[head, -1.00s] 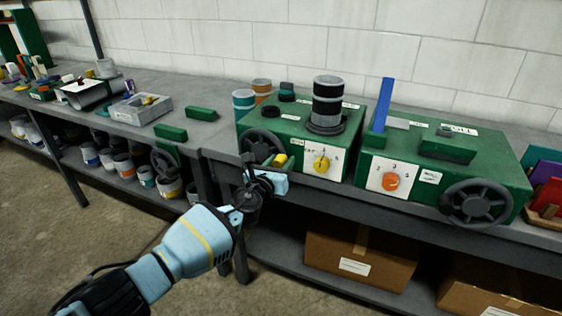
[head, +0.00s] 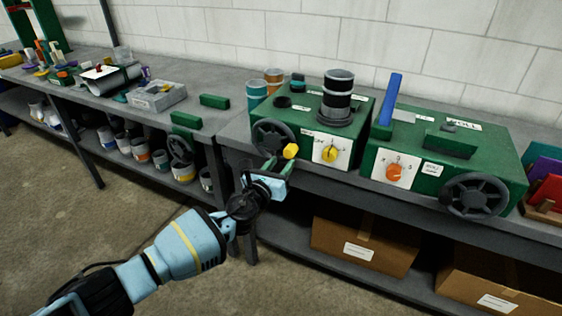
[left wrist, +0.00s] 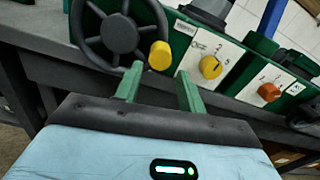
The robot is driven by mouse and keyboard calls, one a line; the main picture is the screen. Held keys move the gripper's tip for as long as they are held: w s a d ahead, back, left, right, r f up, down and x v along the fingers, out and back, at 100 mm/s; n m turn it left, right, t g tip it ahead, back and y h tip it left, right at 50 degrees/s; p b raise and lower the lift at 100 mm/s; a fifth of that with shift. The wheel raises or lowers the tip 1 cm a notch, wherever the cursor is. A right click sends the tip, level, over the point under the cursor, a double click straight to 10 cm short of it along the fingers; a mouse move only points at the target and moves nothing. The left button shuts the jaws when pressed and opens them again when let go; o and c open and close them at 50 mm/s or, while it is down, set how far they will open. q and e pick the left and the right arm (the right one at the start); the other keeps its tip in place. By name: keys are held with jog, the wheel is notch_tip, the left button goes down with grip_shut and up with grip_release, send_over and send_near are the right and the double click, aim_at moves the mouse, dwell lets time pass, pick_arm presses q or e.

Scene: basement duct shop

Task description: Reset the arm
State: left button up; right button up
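My left gripper (head: 279,164) is in front of the left green machine (head: 308,107), just off the shelf's front edge. Its two green fingers are apart, with nothing between them; the left wrist view shows the same open fingers (left wrist: 158,80). A yellow knob (head: 290,151) beside the machine's dark handwheel (head: 273,139) stands just beyond the fingertips, apparently clear of them. In the left wrist view the yellow knob (left wrist: 160,55) and the handwheel (left wrist: 118,32) lie ahead of the fingers. My right gripper is not in view.
A second green machine (head: 445,150) with an orange dial and handwheel stands to the right. Cardboard boxes (head: 362,242) lie on the lower shelf. A grey tray (head: 157,97) and loose parts sit on the left bench. The floor (head: 120,225) in front is open.

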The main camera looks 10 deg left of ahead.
pick_arm(q)
jog(key=s+a+f+n+g+y, duration=0.15)
jog(key=s+f+n+g, duration=0.25)
jog(key=s+f+n, duration=1.75)
jog(key=s+a+f+n+g+y, duration=0.1)
jog(key=s+a+n, duration=0.3)
jog(key=s, duration=0.5)
jog(key=s+a+f+n+g+p, duration=0.1)
jog(key=s+a+n, duration=0.2)
jog(key=s+n, duration=0.3)
jog(key=s+a+f+n+g+y, duration=0.1)
jog(key=s+a+n, duration=0.3)
jog(key=s, duration=1)
jog(key=shift+a+f+n+g+y, duration=0.35)
jog(key=shift+f+n+g, duration=0.1)
jog(key=shift+g, duration=0.15)
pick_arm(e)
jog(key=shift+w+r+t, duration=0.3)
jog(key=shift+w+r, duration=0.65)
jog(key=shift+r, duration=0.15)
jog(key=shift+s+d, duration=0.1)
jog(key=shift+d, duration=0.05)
